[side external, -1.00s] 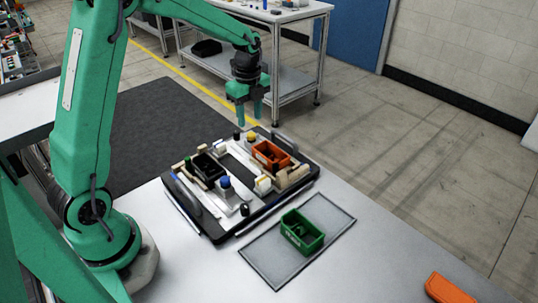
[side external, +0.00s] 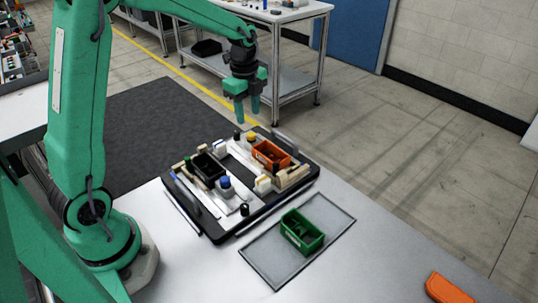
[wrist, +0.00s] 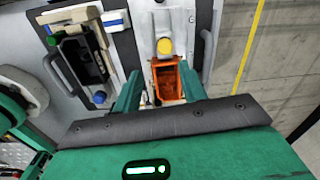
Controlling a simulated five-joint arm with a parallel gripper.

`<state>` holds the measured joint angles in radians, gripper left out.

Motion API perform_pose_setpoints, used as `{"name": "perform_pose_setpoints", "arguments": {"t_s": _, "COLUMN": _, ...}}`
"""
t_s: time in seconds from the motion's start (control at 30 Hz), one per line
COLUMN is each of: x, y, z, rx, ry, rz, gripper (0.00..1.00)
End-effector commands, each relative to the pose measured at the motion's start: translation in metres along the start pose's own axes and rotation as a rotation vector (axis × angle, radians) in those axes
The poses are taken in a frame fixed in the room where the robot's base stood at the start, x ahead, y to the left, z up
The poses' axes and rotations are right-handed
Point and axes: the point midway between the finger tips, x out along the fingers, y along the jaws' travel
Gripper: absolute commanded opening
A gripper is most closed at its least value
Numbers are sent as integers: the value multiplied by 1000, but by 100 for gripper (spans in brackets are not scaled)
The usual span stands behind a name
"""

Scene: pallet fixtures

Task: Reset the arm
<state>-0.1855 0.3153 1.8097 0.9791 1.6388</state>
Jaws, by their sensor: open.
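My gripper (side external: 247,108) is open and empty, with its fingers pointing down above the far edge of the black pallet (side external: 219,235). In the wrist view its two fingers (wrist: 160,92) stand apart, with the orange bin (wrist: 167,82) seen below and between them. In the side view the orange bin (side external: 271,155) sits on the right part of the pallet, apart from my gripper. The black bin (side external: 208,168) sits on the left part of the pallet and also shows in the wrist view (wrist: 84,58).
A green bin (side external: 302,232) stands on a grey mat (side external: 268,263) in front of the pallet. Blue-topped (side external: 225,183) and yellow-topped (side external: 251,137) parts stand on the pallet. An orange object (side external: 449,289) lies at the table's lower right. The table between is clear.

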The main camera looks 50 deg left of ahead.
Motion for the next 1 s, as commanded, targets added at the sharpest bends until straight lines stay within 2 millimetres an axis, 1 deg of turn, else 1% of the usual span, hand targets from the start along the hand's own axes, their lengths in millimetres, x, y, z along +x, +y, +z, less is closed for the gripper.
{"name": "perform_pose_setpoints", "arguments": {"t_s": 0.03, "x": -9, "y": 5, "z": -3, "rx": -33, "ry": 0, "rz": -16, "gripper": 42}}
{"name": "perform_pose_setpoints", "arguments": {"t_s": 0.2, "x": -36, "y": 26, "z": -13, "rx": -194, "ry": 5, "rz": -67, "gripper": 42}}
{"name": "perform_pose_setpoints", "arguments": {"t_s": 0.5, "x": -76, "y": 71, "z": -29, "rx": -498, "ry": 43, "rz": -158, "gripper": 42}}
{"name": "perform_pose_setpoints", "arguments": {"t_s": 0.8, "x": -101, "y": 120, "z": -42, "rx": -799, "ry": 116, "rz": -238, "gripper": 42}}
{"name": "perform_pose_setpoints", "arguments": {"t_s": 1.0, "x": -110, "y": 153, "z": -48, "rx": -999, "ry": 184, "rz": -280, "gripper": 42}}
